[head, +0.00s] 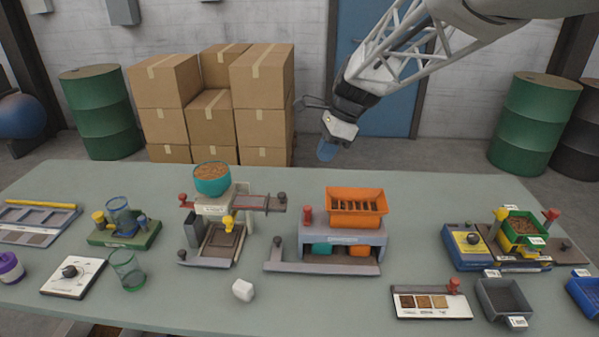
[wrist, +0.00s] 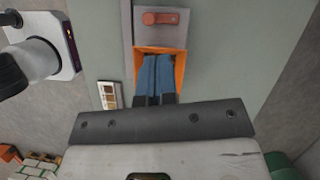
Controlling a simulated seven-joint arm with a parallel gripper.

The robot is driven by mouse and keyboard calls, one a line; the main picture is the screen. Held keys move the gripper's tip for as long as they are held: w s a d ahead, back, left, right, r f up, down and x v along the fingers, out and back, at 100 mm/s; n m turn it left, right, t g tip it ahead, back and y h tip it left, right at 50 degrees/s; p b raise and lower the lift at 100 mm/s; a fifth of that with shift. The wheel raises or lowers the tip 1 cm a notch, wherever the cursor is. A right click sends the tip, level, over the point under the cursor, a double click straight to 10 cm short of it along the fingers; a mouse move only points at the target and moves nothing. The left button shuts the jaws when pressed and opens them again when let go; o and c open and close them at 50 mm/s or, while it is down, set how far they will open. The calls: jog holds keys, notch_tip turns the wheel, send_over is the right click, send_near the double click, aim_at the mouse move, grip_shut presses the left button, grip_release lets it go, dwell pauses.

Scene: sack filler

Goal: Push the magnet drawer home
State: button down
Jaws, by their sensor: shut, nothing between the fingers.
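I cannot tell for certain which part is the magnet drawer. An orange bin with dark bars across it (head: 357,206) sits on a grey housing (head: 340,237) at the middle of the table. A red knob (head: 307,214) stands at its left; the wrist view shows a red handle (wrist: 164,18) on grey. At the teal hopper station (head: 212,180), a flat slide with a dark end knob (head: 281,197) sticks out to the right. My gripper (head: 326,151) is shut and empty, high above and behind the orange bin. In the wrist view its blue fingers (wrist: 156,72) cover much of the orange bin (wrist: 180,62).
A long grey bar (head: 320,268) lies along the housing's front. A sample card (head: 430,302) and grey tray (head: 505,298) are at front right. A white block (head: 243,290) lies in front. A blue and yellow unit (head: 465,247) stands right. The table behind the orange bin is clear.

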jog(key=shift+f, duration=0.1)
send_near(279, 203)
jog(key=d+f, duration=0.2)
jog(key=w+d+f, duration=0.1)
jog(key=d+f, duration=0.1)
jog(key=shift+f, duration=0.3)
jog(key=shift+s+a+r, duration=0.1)
jog(key=shift+s+a, duration=0.1)
jog(key=shift+a, duration=0.7)
jog(key=shift+s+a+r, duration=0.1)
jog(key=shift+s+a, duration=0.15)
jog(key=shift+a, duration=0.65)
